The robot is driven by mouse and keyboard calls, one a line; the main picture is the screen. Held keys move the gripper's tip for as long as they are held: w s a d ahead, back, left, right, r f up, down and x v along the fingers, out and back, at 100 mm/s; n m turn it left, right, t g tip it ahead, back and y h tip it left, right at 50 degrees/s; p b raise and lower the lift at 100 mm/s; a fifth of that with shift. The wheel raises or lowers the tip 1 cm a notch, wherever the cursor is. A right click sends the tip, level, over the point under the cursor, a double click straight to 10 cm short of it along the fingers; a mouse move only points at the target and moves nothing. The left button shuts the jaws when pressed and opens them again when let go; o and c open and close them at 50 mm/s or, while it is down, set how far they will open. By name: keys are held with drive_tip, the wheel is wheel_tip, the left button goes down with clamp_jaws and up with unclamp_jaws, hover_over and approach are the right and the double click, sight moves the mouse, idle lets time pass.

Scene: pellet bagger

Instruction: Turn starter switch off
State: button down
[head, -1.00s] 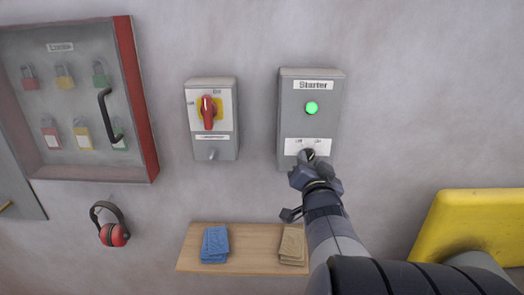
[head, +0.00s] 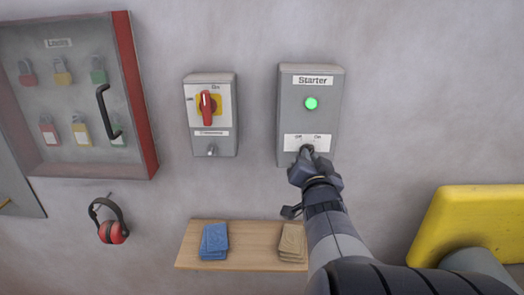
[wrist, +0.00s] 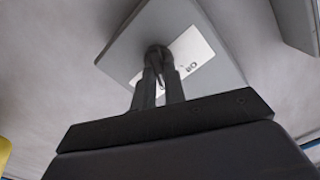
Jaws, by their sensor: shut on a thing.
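The grey starter box (head: 311,83) is on the wall right of centre in the head view, with a lit green lamp (head: 311,103) under its "Starter" label. A white plate (head: 296,141) below the lamp is marked "Off" on the left and "On" on the right. My gripper (head: 308,155) is at the plate, shut on the dark starter switch knob (head: 308,149). The knob's exact angle is mostly hidden by the gripper. In the wrist view, the two fingers (wrist: 158,82) reach up to the dark knob (wrist: 158,54) on the white plate of the box (wrist: 150,25).
A grey isolator box (head: 210,140) with a red handle (head: 207,106) is left of the starter. A lock cabinet (head: 70,95), ear defenders (head: 111,222), a wooden shelf (head: 190,257) with blue and tan cloths, and a yellow part (head: 470,225) surround it. The wall right of the starter is clear.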

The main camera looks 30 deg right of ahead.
drive_tip(key=n+b, duration=0.7)
drive_tip(key=n, duration=0.4)
drive_tip(key=shift+w+a+b, duration=0.1)
drive_tip(key=shift+a+b, duration=0.05)
drive_tip(key=shift+b, duration=0.2)
idle(0.5)
drive_tip(key=c, duration=1.5)
unclamp_jaws()
drive_tip(key=shift+o, duration=0.2)
drive_tip(key=shift+a+f, duration=0.1)
